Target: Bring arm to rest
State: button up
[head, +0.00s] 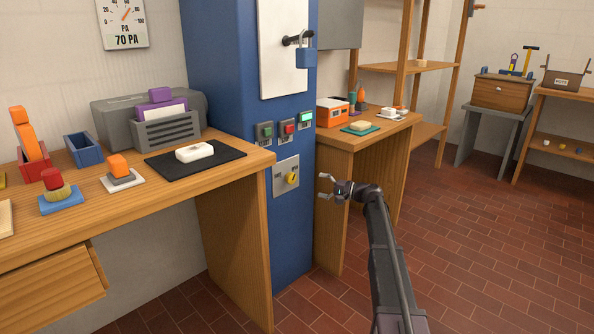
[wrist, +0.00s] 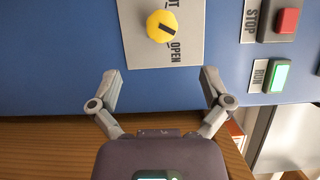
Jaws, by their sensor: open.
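My gripper (head: 325,187) is open and empty. In the head view it is in the air just right of the blue cabinet's (head: 222,70) front, near the yellow knob (head: 292,178) on its grey plate. In the wrist view my gripper's fingers (wrist: 160,80) are spread apart, with the yellow knob (wrist: 161,26) beyond them and not touched. The knob's dark mark is tilted, its end near the word OPEN. My arm reaches up from the bottom of the head view.
A wooden bench (head: 110,215) stands left, a wooden desk (head: 345,160) close behind my gripper. Brick floor (head: 480,240) is clear on the right.

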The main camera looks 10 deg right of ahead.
jog(key=s+a+f+n+g+h+p, duration=0.25)
jog(key=s+a, duration=0.35)
jog(key=s, duration=0.4)
jog(key=s+a+f+n+g+h+p, duration=0.2)
jog(key=s+a+f+g+h+p, duration=0.3)
jog(key=s, duration=0.6)
jog(key=s+d+r+n+g+h+p, duration=0.1)
jog(key=s+h+p, duration=0.25)
jog(key=s, duration=0.65)
jog(key=s+d+r+n+g+h+p, duration=0.15)
jog(key=s+h, duration=0.25)
jog(key=s, duration=0.7)
notch_tip(320, 180, up, 37)
jog(key=p, duration=3.7)
jog(key=shift+w+f+t+p, duration=0.2)
jog(key=shift+t+p, duration=0.1)
jog(key=shift+t, duration=0.1)
